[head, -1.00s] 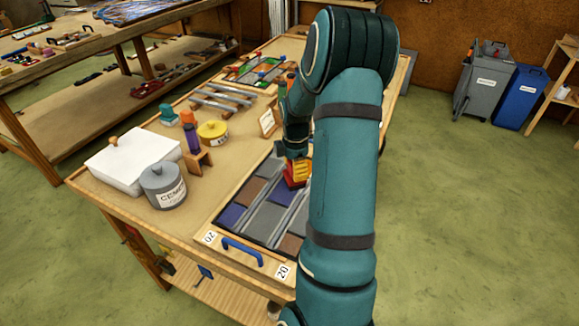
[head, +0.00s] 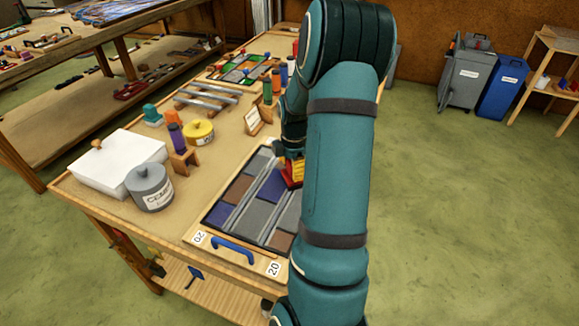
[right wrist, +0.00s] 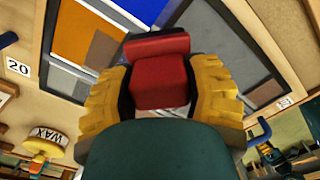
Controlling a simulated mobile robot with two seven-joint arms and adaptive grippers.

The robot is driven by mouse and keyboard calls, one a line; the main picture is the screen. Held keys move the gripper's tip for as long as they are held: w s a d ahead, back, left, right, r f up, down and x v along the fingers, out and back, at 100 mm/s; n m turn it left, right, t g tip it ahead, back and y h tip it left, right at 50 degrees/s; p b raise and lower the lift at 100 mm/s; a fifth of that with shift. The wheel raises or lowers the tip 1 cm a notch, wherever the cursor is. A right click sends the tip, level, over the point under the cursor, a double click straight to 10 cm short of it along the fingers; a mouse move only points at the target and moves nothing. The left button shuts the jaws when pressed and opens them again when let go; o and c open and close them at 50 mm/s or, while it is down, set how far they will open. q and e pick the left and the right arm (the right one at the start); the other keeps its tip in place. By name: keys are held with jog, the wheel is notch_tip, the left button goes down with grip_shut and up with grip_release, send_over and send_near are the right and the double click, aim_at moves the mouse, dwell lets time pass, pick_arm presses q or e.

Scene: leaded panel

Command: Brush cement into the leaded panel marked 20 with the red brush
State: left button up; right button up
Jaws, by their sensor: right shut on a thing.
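The leaded panel (head: 243,200) lies in a wooden frame tagged 20 (head: 274,268) on the bench, with grey, brown and blue panes. In the right wrist view the panel (right wrist: 213,35) also shows an orange pane, and a 20 tag (right wrist: 18,66) is at the left. My right gripper (head: 291,172) is over the panel's right side, partly hidden by my arm. Its yellow fingers are shut on the red brush (right wrist: 158,80). Whether the bristles touch the glass is hidden. A grey cement pot (head: 151,188) stands left of the panel. My left gripper is not in view.
A white box (head: 120,165), a yellow tin (head: 199,132), a purple-topped bottle on a wooden stand (head: 184,160) and metal bars (head: 207,97) share the bench. Another coloured panel (head: 243,70) lies at the far end. Grey and blue bins (head: 502,90) stand on the floor at right.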

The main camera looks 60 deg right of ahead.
jog(key=shift+s+d, duration=0.1)
jog(key=shift+s, duration=1.45)
jog(key=shift+s, duration=0.15)
jog(key=shift+s+d+b, duration=0.1)
jog(key=shift+s+b, duration=0.4)
jog(key=shift+s, duration=0.85)
jog(key=shift+w+d, duration=0.1)
jog(key=shift+d, duration=1.15)
jog(key=shift+d, duration=0.15)
